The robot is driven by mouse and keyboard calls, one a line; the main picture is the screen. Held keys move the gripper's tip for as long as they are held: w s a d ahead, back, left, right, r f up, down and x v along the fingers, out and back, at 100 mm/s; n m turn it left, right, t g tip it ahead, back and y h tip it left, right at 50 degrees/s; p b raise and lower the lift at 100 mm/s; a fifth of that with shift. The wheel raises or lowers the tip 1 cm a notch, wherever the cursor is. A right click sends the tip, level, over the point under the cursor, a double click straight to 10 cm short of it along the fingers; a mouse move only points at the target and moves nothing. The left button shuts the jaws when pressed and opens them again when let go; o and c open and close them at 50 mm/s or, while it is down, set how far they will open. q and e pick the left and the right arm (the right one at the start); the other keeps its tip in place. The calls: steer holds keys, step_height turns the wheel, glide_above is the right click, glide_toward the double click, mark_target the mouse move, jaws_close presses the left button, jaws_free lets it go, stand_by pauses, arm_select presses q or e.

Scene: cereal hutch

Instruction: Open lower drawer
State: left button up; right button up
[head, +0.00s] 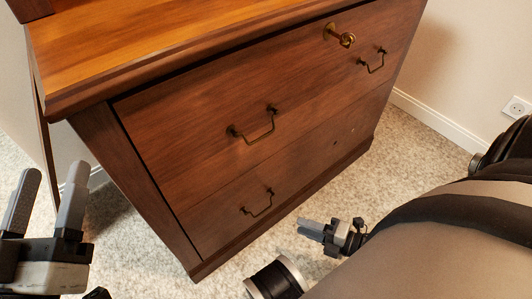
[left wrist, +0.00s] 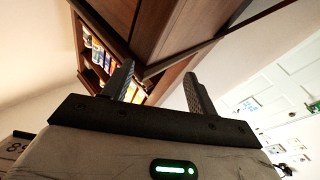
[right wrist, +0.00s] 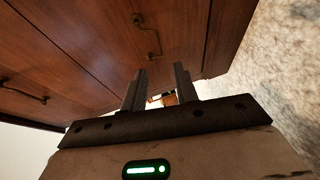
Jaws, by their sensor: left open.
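The lower drawer (head: 222,205) is a reddish-brown wooden front, flush with the cabinet. It has a dark bail handle (head: 258,203) toward its left; two small dark spots show farther right. In the right wrist view the handle (right wrist: 155,42) is beyond my fingers. My right gripper (head: 312,228) is low over the carpet, in front of the lower drawer and right of its handle. Its fingers (right wrist: 158,82) are apart and do not touch the handle. My left gripper (head: 48,195) is open and empty, left of the cabinet's front corner, away from the drawer.
The upper drawer (head: 195,115) has two bail handles and a brass key (head: 342,39) in its lock. A wooden top (head: 180,35) overhangs it. Carpet (head: 400,140) is clear to the right. In the right wrist view a small orange-and-white thing (right wrist: 168,99) shows between the fingers, unclear what.

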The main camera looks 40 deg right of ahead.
arm_select(q)
step_height(320, 180, up, 6)
steer(key=s+m+t+h+b, duration=0.1)
steer(key=m+h+b, duration=0.2)
steer(key=m+h, duration=0.3)
steer(key=shift+s+m, duration=0.35)
steer(key=shift+m, duration=0.65)
arm_select(e)
steer(key=x, duration=1.2)
arm_select(q)
steer(key=shift+d, duration=0.1)
arm_select(e)
steer(key=shift+c, duration=0.3)
arm_select(q)
steer(key=shift+r, duration=0.1)
arm_select(e)
jaws_close()
